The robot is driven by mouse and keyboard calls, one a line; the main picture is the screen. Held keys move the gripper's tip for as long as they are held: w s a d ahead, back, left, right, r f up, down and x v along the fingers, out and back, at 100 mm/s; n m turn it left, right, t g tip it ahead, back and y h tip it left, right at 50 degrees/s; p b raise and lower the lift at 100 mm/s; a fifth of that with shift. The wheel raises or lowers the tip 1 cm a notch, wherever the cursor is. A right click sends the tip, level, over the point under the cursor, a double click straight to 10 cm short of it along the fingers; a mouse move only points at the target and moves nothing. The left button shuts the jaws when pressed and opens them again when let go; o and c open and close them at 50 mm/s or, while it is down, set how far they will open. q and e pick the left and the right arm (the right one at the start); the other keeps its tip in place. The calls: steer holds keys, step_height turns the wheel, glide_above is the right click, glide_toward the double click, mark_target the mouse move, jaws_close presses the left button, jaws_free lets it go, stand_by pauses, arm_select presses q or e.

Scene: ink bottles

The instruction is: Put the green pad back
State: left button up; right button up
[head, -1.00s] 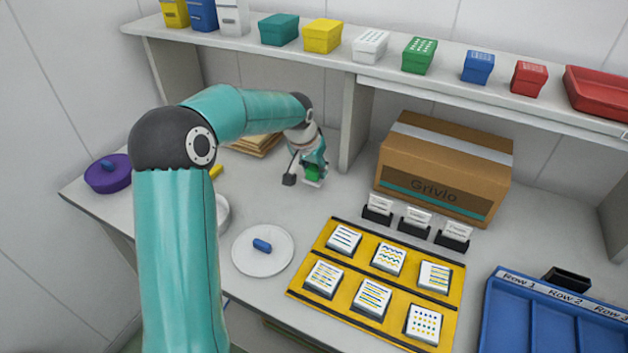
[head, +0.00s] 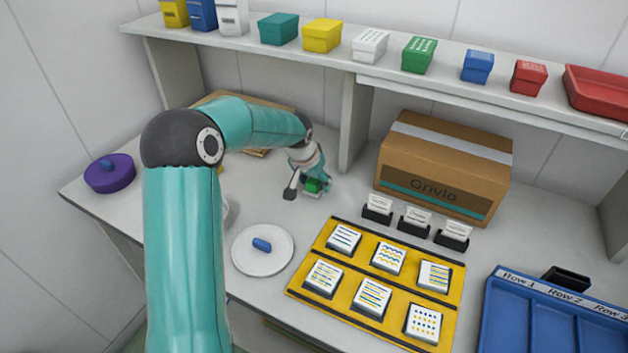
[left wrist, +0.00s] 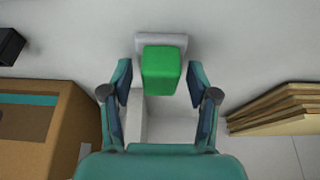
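The green pad (head: 313,186) is a green block on a pale base, on or just above the grey table, left of the cardboard box. It also shows in the left wrist view (left wrist: 161,72), between my fingertips. My left gripper (head: 312,181) is around it from above. In the wrist view the left gripper's fingers (left wrist: 160,80) are spread, with a gap on both sides of the green block. Contact between the base and the table is hard to tell. My right gripper is not in view.
A cardboard box (head: 438,173) stands to the right. A yellow board (head: 338,271) bears several white patterned pads. A white round lid (head: 262,268) with a blue knob lies in front. Brown boards (left wrist: 280,110) lie behind left. A shelf post (head: 355,125) rises close behind.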

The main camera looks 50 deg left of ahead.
arm_select(q)
steer(key=shift+r, duration=0.1)
steer(key=v, duration=1.2)
steer(key=shift+b, duration=0.45)
